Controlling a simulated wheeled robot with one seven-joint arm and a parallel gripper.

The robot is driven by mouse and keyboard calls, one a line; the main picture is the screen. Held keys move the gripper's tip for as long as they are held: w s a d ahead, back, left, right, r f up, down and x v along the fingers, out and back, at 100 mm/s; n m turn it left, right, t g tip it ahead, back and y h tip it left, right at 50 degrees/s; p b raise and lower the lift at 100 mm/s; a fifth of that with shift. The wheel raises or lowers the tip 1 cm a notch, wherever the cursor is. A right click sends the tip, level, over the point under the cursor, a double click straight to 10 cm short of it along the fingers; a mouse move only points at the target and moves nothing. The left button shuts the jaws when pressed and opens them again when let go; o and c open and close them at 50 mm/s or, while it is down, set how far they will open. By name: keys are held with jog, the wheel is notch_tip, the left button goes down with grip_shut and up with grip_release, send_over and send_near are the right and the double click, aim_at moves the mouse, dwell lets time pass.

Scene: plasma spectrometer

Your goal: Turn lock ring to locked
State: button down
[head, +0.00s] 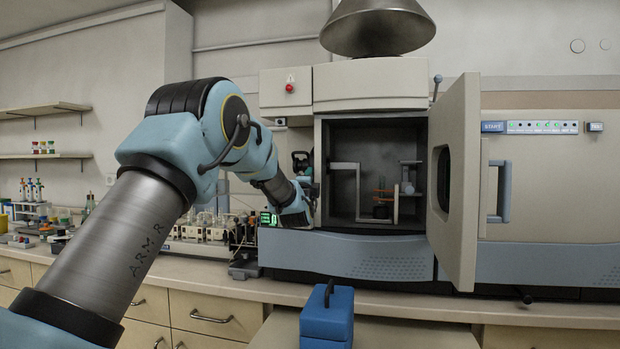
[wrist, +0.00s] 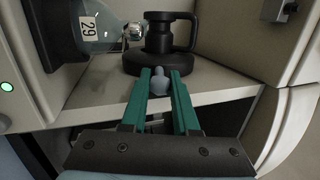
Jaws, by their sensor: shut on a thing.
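The lock ring looks to be the dark round collar (wrist: 158,63) at the foot of a black fitting with a side handle (wrist: 172,32), on a pale shelf in the wrist view. In the head view the black handled fitting (head: 301,160) shows left of the open chamber. My wrist hides the collar and knob there. I cannot read a lock mark.
A glass part labelled 29 (wrist: 88,27) with a metal ball joint (wrist: 133,31) sits close left of the fitting. The instrument's chamber door (head: 456,180) stands open to the right. A blue box (head: 327,318) stands in front below the counter (head: 215,283).

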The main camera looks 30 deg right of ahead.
aim_at(312, 161)
jog(key=r+p, duration=0.1)
jog(key=p, duration=0.1)
jog(key=r+g+y+p, duration=0.1)
jog(key=p, duration=0.1)
jog(key=r+g+p, duration=0.1)
jog(key=r+p, duration=0.1)
jog(key=shift+s+a+r+y, duration=0.1)
jog(key=shift+s+y, duration=0.15)
jog(key=shift+y, duration=0.15)
jog(key=r+g+y+p, duration=0.1)
jog(key=p, duration=0.2)
jog(key=shift+w+r+m+g+p, duration=0.1)
jog(key=shift+r+m+g+p, duration=0.05)
jog(key=shift+m+g+p, duration=0.2)
jog(key=shift+r+g+y+p, duration=0.3)
jog(key=shift+g+p, duration=0.05)
jog(key=shift+p, duration=0.8)
jog(key=c, duration=0.7)
grip_release()
jog(key=shift+w+f, duration=0.1)
jog(key=b+v, duration=0.4)
jog(key=v, duration=0.6)
jog(key=shift+s+a, duration=0.15)
jog(key=shift+s, duration=0.2)
